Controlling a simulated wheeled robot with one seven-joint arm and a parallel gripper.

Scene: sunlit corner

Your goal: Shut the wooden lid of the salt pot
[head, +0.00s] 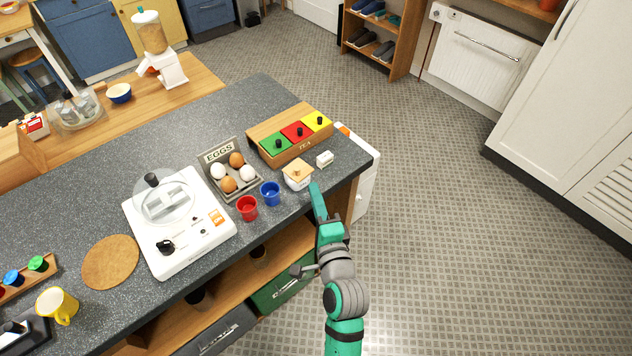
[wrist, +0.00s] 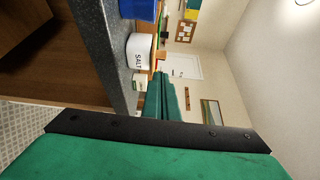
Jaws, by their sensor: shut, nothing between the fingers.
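The salt pot (head: 296,184) is a small white pot at the counter's front edge in the head view. My gripper (head: 315,188) is shut and empty, just right of the pot, near the lid's height. Its teal fingers (wrist: 166,85) partly hide the view beyond.
A blue cup (head: 270,194) and a red cup (head: 247,208) stand left of the pot. The floor to the right is clear.

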